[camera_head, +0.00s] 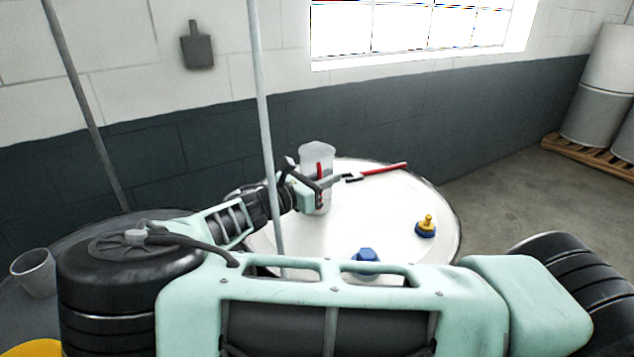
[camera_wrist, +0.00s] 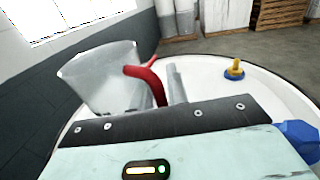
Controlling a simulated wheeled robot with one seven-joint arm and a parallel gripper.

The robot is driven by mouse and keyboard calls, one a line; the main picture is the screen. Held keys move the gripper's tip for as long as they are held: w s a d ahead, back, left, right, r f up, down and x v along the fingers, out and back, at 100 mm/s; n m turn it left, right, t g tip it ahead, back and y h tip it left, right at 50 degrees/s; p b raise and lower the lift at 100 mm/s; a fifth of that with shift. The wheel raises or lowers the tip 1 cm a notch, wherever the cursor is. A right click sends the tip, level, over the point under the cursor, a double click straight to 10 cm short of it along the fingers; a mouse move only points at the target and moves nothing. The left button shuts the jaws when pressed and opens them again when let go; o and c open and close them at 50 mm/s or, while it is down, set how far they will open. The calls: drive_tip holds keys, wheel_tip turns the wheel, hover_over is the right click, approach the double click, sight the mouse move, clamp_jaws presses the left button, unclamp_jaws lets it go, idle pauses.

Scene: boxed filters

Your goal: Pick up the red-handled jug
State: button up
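The jug (camera_head: 318,154) is a tall translucent vessel on the far left part of the white round top; its red handle (camera_head: 319,170) faces my gripper (camera_head: 327,182). In the wrist view the jug (camera_wrist: 95,72) appears at the left, slightly tilted by the camera angle. Its red handle (camera_wrist: 157,90) comes down between my gripper's fingers (camera_wrist: 157,92). One grey finger stands right of the handle; the other is left of it, partly merged with the jug's side. The fingers look apart, with no clear grip on the handle.
A red-handled tool (camera_head: 385,171) with a dark end lies right of the jug. A yellow-and-blue item (camera_head: 426,227) and a blue item (camera_head: 366,258) stand on the white round top (camera_head: 400,200). A thin upright pole (camera_head: 264,110) crosses the head view. A grey cup (camera_head: 35,272) is far left.

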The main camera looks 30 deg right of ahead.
clamp_jaws()
drive_tip(key=shift+r, duration=0.15)
